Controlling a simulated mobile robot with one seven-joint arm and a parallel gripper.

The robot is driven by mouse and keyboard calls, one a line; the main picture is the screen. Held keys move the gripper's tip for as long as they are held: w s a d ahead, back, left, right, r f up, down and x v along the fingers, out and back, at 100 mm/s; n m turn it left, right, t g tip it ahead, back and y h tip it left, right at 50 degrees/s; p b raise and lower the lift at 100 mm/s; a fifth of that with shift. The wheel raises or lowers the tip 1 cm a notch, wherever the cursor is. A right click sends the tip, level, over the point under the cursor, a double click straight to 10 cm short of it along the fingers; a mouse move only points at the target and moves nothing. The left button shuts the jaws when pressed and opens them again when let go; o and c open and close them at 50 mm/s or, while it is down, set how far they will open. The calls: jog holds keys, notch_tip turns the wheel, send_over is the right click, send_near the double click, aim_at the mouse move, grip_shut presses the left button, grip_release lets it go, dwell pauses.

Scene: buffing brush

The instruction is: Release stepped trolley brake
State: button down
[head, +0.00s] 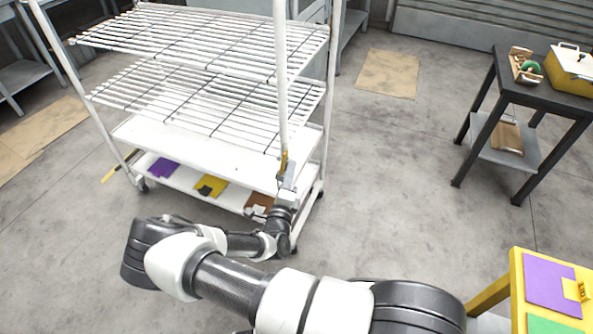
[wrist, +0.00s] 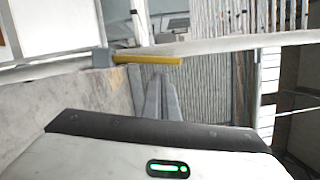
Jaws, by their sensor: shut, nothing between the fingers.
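The white trolley (head: 215,165) stands left of centre in the head view, with wire upper shelves and solid lower trays. A small yellow lever (head: 284,163) shows at its near right post, and I take it as the brake lever. In the wrist view the yellow lever (wrist: 148,59) runs level out of a grey block (wrist: 102,58). My gripper (head: 288,181) is at this post, just below the lever. In the wrist view its grey fingers (wrist: 162,97) are together and empty, their tips close to the lever. I cannot tell whether they touch it.
Purple, yellow and brown pieces (head: 211,186) lie on the trolley's lowest tray. A dark table (head: 545,95) with a yellow box (head: 572,68) stands at right. A yellow-edged table (head: 518,290) is at the lower right. The floor (head: 400,160) between is clear.

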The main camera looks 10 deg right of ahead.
jog(key=shift+w+a+r, duration=0.3)
jog(key=shift+w+a, duration=0.05)
jog(key=shift+a, duration=0.1)
jog(key=shift+a+p, duration=0.1)
jog(key=shift+p, duration=0.2)
jog(key=v, duration=1.7)
jog(key=shift+s, duration=0.2)
jog(key=shift+r, duration=0.15)
